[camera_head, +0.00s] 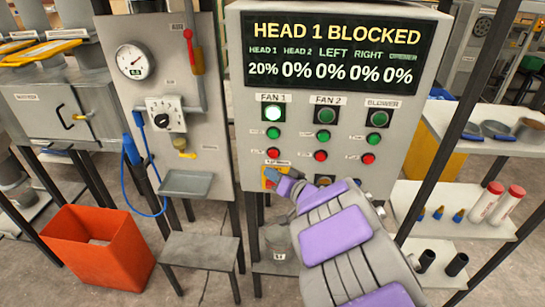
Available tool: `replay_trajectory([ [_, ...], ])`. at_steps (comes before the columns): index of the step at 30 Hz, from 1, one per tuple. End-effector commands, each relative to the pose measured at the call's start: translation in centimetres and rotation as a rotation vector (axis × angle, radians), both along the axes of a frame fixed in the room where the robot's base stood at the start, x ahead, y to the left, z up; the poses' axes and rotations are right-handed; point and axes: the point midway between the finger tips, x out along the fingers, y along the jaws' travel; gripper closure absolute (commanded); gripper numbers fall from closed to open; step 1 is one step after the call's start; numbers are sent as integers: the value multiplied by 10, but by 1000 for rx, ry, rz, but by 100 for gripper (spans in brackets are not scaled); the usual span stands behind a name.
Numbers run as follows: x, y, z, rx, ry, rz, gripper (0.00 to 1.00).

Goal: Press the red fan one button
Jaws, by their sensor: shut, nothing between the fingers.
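The red fan one button (273,153) is on the grey control panel (238,130), in the left column under the "FAN 1" label. My gripper (270,177) is shut and empty, a little below the red button, in front of a yellow-marked spot on the panel. It appears apart from the red button, though depth is hard to tell. My purple and grey arm covers the lower right of the panel.
The screen (333,53) reads "HEAD 1 BLOCKED", with head 1 at 20% and the others at 0%. Red buttons for fan 2 (321,156) and the blower (368,158) sit to the right. A gauge cabinet (205,130) with a red lever stands left, above an orange bin (98,260).

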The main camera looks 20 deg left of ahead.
Motion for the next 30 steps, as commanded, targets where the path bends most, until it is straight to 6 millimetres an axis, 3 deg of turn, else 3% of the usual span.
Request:
replay_trajectory([
  [3,16,3,0,2,-3,-1,100],
  [12,38,8,2,1,1,-2,100],
  [30,42,9,0,0,0,-1,100],
])
